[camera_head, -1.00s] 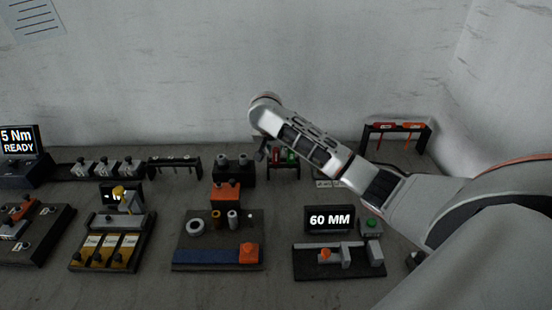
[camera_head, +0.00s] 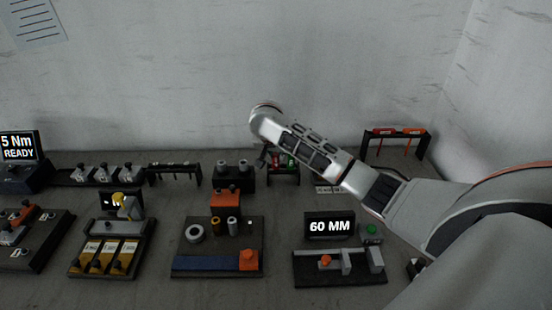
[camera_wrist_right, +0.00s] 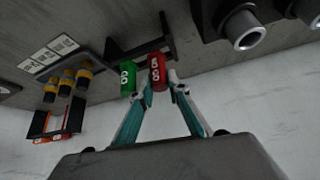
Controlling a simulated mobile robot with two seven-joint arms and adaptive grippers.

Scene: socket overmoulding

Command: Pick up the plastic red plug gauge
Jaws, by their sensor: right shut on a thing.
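The red plug gauge (camera_wrist_right: 158,72) is a red cylinder with white digits, beside a green one (camera_wrist_right: 128,77) on a small dark rack (camera_wrist_right: 165,30) in the right wrist view. My right gripper (camera_wrist_right: 157,86) has its teal fingers on either side of the red gauge's near end and is shut on it. The gauge still appears at the rack. In the head view my right arm partly covers this rack, and the fingers (camera_head: 263,157) are small beside it. My left gripper is not in view.
A dark stand with red and orange pieces (camera_head: 396,132) is at the back right. A dark block with two grey cylinders (camera_head: 233,176) stands just left of the gauge rack. A 60 MM display (camera_head: 329,225) is in front. The wall is close behind.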

